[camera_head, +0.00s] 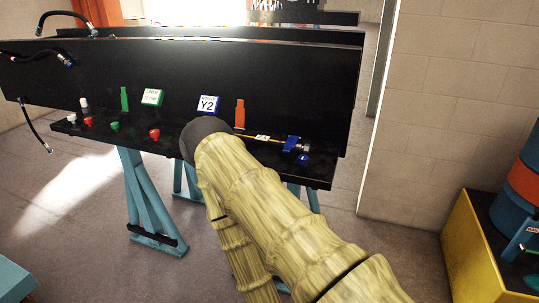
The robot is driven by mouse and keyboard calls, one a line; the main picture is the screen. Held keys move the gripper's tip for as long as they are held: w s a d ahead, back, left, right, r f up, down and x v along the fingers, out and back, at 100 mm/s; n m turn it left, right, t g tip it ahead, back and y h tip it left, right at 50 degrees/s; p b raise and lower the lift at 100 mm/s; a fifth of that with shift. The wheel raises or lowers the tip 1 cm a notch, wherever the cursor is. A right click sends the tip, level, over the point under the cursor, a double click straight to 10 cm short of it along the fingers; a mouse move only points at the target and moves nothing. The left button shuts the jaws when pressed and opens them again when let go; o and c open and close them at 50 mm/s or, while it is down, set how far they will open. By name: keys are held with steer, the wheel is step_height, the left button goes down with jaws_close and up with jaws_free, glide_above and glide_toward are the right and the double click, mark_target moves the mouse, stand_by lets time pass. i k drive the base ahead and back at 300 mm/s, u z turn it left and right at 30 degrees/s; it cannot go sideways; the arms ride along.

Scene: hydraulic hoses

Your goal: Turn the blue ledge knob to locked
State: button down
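A small blue piece (303,158) sits on the front of the black ledge (322,176) at the right end of the black panel (300,85). It appears to be the blue knob, but it is too small to read whether it is turned to locked. Just behind it is a blue fitting (291,143) with a metallic end, beside a thin yellow line. My arm rises from the lower right, and its dark rounded joint overlaps the ledge to the left of the blue knob. My gripper cannot be seen; my arm may be hiding it.
Red (154,133), green (115,127) and white knobs stand along the left of the ledge. Black hoses (40,128) hang off the panel's left. Teal trestles (143,195) stand below. A yellow crate (462,245) with drums is at the right. Bare floor lies between.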

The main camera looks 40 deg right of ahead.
mark_target(302, 159)
steer(key=z, duration=3.2)
steer(key=k, duration=1)
steer(key=u, duration=1.4)
steer(key=i, duration=0.5)
steer(key=z, duration=0.1)
